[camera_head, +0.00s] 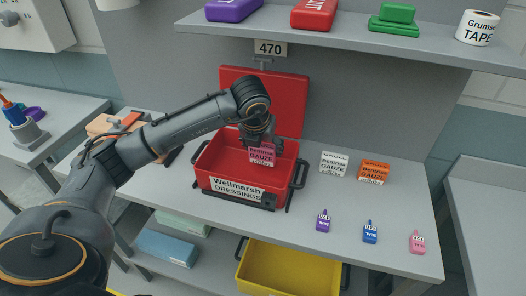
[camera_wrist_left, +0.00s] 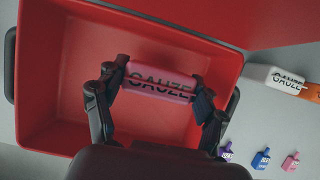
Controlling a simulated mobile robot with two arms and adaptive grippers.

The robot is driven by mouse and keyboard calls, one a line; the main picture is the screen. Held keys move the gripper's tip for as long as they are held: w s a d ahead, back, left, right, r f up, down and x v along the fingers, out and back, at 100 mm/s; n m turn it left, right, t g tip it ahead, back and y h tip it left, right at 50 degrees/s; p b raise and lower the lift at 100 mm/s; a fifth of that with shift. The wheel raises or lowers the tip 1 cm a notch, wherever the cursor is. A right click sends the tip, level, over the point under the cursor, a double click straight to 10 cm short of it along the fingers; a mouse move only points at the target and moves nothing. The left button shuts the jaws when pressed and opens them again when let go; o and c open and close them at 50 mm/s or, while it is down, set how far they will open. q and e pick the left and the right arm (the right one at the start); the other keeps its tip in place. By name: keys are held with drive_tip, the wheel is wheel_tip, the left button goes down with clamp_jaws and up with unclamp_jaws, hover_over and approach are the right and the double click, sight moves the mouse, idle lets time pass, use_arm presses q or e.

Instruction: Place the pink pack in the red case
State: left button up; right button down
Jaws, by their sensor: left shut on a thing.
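The pink pack (camera_head: 262,155), labelled gauze, is held upright over the open red case. My left gripper (camera_head: 262,137) is shut on it from above. In the left wrist view the pink pack (camera_wrist_left: 162,83) sits between the two fingers of my left gripper (camera_wrist_left: 158,88), with the case interior behind it. The red case (camera_head: 215,180), labelled Wellmarsh Dressings, stands on the grey bench with its lid raised at the back. Its floor (camera_wrist_left: 75,75) looks empty in the wrist view. I cannot tell whether the pack touches the floor. My right gripper is not in view.
A white pack (camera_head: 333,164) and an orange pack (camera_head: 374,172) stand right of the case. Purple (camera_head: 323,221), blue (camera_head: 370,232) and pink (camera_head: 417,242) bottles stand along the front right. A shelf (camera_head: 350,40) hangs above; a yellow bin (camera_head: 285,270) is below.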

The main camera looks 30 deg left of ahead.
use_arm(q)
wheel_tip(320, 180, down, 2)
drive_tip(key=shift+s+f+p, duration=0.1)
drive_tip(key=shift+p, duration=0.2)
drive_tip(key=shift+f, duration=0.2)
drive_tip(key=o, duration=0.9)
drive_tip(key=shift+o, duration=0.2)
drive_tip(key=shift+r, duration=0.25)
drive_tip(key=shift+s+r, duration=0.1)
drive_tip(key=shift+r, duration=0.2)
drive_tip(key=b+v, duration=0.1)
drive_tip(key=v, duration=1)
drive_tip(key=shift+b, duration=0.4)
drive_tip(key=shift+s+d, duration=0.1)
